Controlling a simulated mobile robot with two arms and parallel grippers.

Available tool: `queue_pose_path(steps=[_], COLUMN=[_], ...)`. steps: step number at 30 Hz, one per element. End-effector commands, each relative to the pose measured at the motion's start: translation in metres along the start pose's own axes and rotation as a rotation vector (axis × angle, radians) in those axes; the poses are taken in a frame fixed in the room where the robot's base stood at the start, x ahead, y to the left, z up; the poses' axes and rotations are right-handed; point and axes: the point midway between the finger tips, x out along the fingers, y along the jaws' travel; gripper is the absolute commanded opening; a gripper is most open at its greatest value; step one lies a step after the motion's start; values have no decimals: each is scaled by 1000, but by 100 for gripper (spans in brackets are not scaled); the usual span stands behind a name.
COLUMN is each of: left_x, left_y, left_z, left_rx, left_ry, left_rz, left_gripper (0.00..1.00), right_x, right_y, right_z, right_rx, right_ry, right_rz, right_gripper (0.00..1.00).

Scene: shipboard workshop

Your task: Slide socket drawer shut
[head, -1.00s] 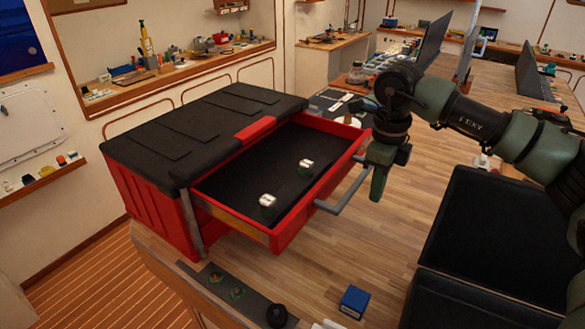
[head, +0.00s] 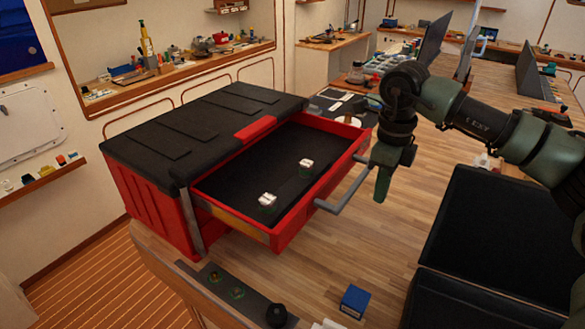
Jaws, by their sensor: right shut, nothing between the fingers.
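The socket drawer (head: 283,237) is red with a black lining and stands pulled out of a red toolbox with a black lid (head: 190,135). Two small white-topped items, one nearer (head: 267,200) and one farther (head: 306,165), sit inside it. A grey bar handle (head: 345,190) runs along the drawer's front. My right gripper (head: 382,192) is shut and empty, pointing down just to the right of the handle's far end. I cannot tell whether it touches the handle. My left gripper is not in view.
A black open case (head: 480,225) lies at the right of the wooden bench. A blue box (head: 354,301) and a dark strip with round parts (head: 238,292) are at the near edge. Bare bench (head: 350,245) lies between drawer and case.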

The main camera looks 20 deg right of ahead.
Motion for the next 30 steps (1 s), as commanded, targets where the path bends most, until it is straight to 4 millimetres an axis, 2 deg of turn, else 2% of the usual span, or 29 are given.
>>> queue_pose_path(steps=[8,30], left_x=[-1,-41], left_y=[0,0], left_z=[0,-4], left_rx=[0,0], left_ry=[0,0], left_rz=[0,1], left_gripper=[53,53], right_x=[-3,-61], right_y=[0,0], right_z=[-6,-6], right_rx=[-1,0], right_ry=[1,0], right_rz=[0,0], right_gripper=[0,0])
